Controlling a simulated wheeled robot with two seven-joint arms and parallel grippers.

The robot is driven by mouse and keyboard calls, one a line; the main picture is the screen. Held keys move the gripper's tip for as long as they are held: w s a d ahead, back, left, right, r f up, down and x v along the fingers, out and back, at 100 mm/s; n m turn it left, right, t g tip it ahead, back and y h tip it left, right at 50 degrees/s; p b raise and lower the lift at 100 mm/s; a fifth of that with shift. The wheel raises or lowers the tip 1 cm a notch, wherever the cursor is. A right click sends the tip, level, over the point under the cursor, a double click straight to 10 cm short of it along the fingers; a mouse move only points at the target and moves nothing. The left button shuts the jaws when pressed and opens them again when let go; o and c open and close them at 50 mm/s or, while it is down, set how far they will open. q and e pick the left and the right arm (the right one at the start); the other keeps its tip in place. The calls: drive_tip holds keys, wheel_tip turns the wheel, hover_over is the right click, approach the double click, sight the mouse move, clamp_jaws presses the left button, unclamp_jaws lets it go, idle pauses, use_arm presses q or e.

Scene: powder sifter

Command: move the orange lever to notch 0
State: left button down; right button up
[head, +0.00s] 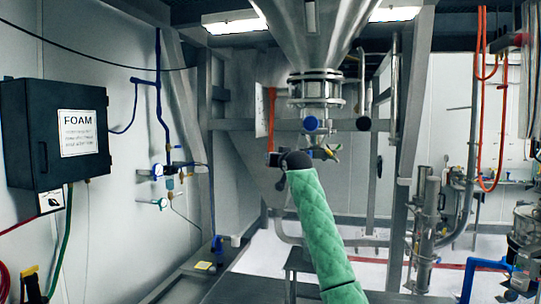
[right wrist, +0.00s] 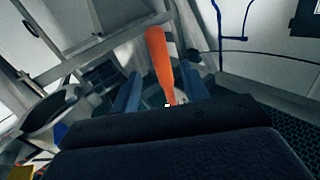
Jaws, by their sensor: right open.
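The orange lever (head: 272,108) hangs close to upright beside a narrow pale plate (head: 261,110), left of the steel hopper outlet. No notch marks can be read. In the right wrist view the orange lever (right wrist: 160,58) stands between the two blue fingers of my right gripper (right wrist: 162,73). The fingers are open, with a gap visible on each side of the lever, and contact cannot be seen. In the head view my green-sleeved right arm reaches up from below, and its dark wrist hides most of the gripper. My left gripper is not in view.
The steel hopper (head: 310,35) and its flanged outlet (head: 315,90) hang just right of the lever. A blue-capped fitting (head: 311,123) sits below. Grey frame posts stand on both sides. A black FOAM box (head: 55,130) is on the left wall.

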drive_tip(key=p+x, duration=0.3)
drive_tip(key=x, duration=0.2)
drive_tip(key=shift+w+r, duration=0.1)
drive_tip(key=shift+r, duration=0.1)
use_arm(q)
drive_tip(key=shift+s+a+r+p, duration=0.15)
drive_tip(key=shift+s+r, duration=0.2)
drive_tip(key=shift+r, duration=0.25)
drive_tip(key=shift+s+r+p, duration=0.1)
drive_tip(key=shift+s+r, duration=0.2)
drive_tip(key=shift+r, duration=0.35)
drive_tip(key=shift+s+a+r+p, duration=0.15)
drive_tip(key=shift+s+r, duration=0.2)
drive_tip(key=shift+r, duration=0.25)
use_arm(e)
drive_tip(key=shift+w+a+f, duration=0.15)
drive_tip(key=shift+w+a, duration=0.1)
drive_tip(key=shift+w, duration=0.3)
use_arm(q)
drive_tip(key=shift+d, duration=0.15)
use_arm(e)
clamp_jaws()
